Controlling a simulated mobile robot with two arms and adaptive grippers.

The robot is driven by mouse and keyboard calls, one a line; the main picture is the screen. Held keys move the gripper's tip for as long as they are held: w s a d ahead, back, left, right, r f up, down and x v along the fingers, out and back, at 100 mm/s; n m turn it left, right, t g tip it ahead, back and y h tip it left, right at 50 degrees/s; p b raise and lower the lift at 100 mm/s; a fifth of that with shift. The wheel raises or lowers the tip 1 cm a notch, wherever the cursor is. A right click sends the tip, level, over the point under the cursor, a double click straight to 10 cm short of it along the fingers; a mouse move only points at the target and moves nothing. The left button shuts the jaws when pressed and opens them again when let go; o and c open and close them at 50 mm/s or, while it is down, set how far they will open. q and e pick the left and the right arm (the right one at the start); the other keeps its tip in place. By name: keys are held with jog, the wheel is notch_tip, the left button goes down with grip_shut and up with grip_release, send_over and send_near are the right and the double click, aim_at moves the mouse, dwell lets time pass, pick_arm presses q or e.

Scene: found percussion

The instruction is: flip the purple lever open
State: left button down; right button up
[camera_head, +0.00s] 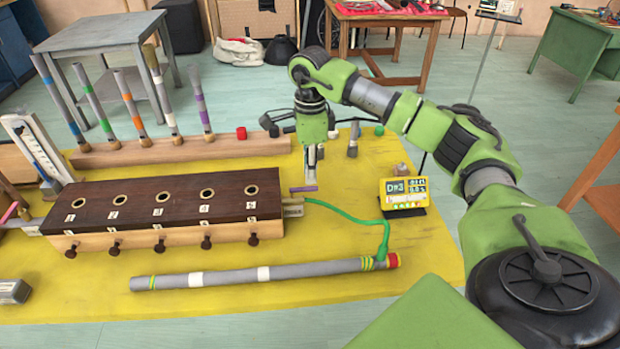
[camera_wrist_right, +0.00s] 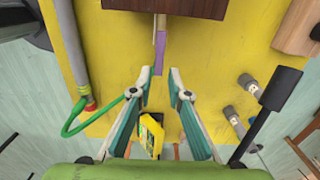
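The purple lever (camera_head: 303,189) is a short flat bar at the right end of the dark-topped wooden box (camera_head: 136,196). In the right wrist view the lever (camera_wrist_right: 160,52) sticks out from the box's edge toward my gripper. My right gripper (camera_head: 313,170) hangs over the yellow mat, close to the lever. In the wrist view its fingers (camera_wrist_right: 159,84) are apart with nothing between them, and the lever lies just past the tips. I cannot tell whether a finger touches it. My left gripper is not in view.
A yellow tuner display (camera_head: 404,192) stands to the right, with a green hose (camera_head: 350,214) running from the box to a long grey tube (camera_head: 262,274) in front. A rack (camera_head: 180,150) of upright colour-banded tubes stands behind. The yellow mat (camera_head: 435,250) is bare at front right.

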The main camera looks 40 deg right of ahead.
aim_at(310, 187)
notch_tip(310, 187, up, 8)
jog(key=shift+r, duration=0.25)
dwell(0.5)
